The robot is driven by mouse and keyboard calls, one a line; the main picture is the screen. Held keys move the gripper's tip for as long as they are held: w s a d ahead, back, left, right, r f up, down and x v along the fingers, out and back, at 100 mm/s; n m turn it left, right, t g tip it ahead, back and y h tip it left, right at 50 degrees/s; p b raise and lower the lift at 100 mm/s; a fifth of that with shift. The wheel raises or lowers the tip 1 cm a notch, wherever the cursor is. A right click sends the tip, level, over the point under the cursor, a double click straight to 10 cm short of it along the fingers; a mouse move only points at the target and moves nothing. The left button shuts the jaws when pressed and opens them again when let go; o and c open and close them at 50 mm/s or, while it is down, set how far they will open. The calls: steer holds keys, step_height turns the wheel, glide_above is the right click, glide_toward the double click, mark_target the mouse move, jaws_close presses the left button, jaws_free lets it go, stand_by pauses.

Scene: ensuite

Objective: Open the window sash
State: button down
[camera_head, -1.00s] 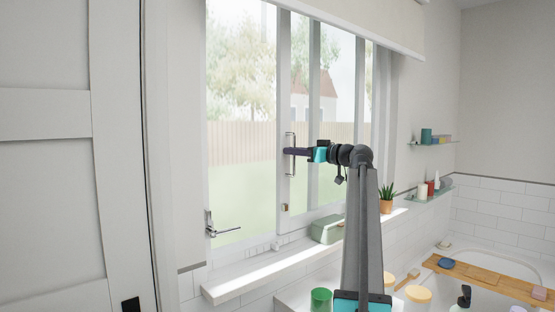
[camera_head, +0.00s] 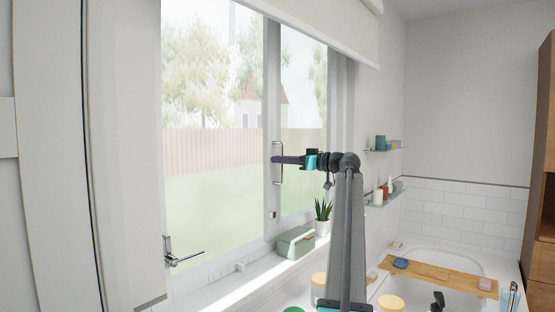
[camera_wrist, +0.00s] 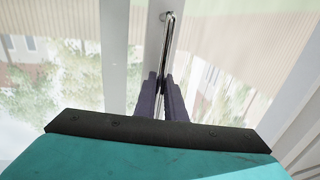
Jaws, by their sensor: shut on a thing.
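The window sash (camera_head: 271,100) has a pale upright stile with a tall vertical metal handle (camera_head: 281,178). The handle also shows in the wrist view (camera_wrist: 167,45). My gripper (camera_head: 276,159) reaches in level from the right, its dark fingers shut on the handle around its mid-height. In the wrist view my fingers (camera_wrist: 164,82) close together on the lower visible part of the bar. The bar's gripped part is hidden between them. A wide bright span lies left of the sash stile and a narrower one right of it.
A lever handle (camera_head: 182,258) sits at the lower left of the window frame. The sill bears a green box (camera_head: 295,242) and a potted plant (camera_head: 323,218). A roller blind (camera_head: 310,28) hangs above. Glass shelves (camera_head: 384,150) and a bath with a wooden board (camera_head: 440,275) are at right.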

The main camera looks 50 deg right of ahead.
steer(key=shift+d, duration=0.1)
steer(key=c, duration=2.1)
jaws_free()
steer(key=shift+s, duration=0.15)
steer(key=s+d+b, duration=0.2)
steer(key=s, duration=1.1)
steer(key=shift+s+d, duration=0.25)
steer(key=shift+d, duration=0.1)
